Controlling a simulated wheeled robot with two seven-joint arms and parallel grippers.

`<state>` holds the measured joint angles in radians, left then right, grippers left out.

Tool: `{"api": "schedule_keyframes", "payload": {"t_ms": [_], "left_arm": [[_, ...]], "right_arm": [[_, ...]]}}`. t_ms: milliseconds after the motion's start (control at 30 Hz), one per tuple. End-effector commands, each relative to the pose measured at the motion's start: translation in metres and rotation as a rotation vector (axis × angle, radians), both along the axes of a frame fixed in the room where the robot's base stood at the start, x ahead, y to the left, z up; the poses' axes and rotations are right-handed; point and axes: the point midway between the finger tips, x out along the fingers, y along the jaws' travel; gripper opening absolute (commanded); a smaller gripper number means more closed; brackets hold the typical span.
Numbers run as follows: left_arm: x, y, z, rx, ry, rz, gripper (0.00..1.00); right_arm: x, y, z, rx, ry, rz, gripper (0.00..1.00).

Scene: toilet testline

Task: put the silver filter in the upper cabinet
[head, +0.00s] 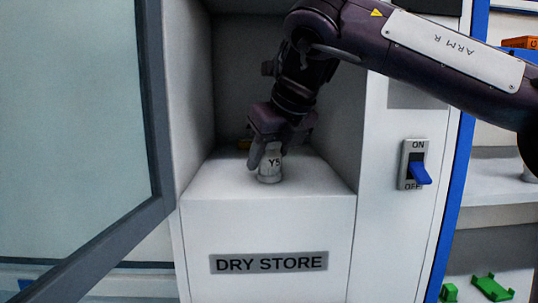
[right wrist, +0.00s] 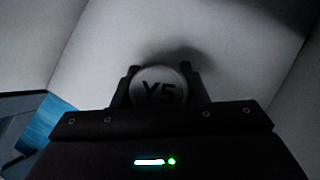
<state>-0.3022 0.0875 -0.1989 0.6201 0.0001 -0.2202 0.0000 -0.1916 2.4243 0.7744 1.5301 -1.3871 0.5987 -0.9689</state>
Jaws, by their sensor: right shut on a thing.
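The silver filter (head: 270,168), a small pale cylinder marked Y5, is upright inside the open cabinet (head: 270,215) labelled DRY STORE. Its base is at the cabinet floor, touching it or just above; I cannot tell which. My right gripper (head: 267,150) reaches in from above and is shut on the filter. In the right wrist view the filter's round top (right wrist: 159,88) sits between the two fingers. My left gripper is not in view.
The cabinet's glass door (head: 150,130) stands open at the left. A blue ON/OFF switch (head: 420,173) is on the panel at the right. Green parts (head: 491,288) lie on a shelf at the far right.

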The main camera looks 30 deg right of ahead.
Motion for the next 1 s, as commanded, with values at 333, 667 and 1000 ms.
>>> {"api": "schedule_keyframes", "payload": {"t_ms": [333,667,1000], "left_arm": [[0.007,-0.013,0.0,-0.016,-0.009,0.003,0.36],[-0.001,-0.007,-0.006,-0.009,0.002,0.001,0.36],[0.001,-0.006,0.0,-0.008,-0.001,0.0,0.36]], "right_arm": [[0.0,0.0,0.0,-0.001,0.0,0.001,0.61],[-0.013,0.0,0.021,-0.002,-0.006,-0.002,0.61],[-0.039,-0.001,0.062,-0.002,-0.002,0.001,0.61]]}}
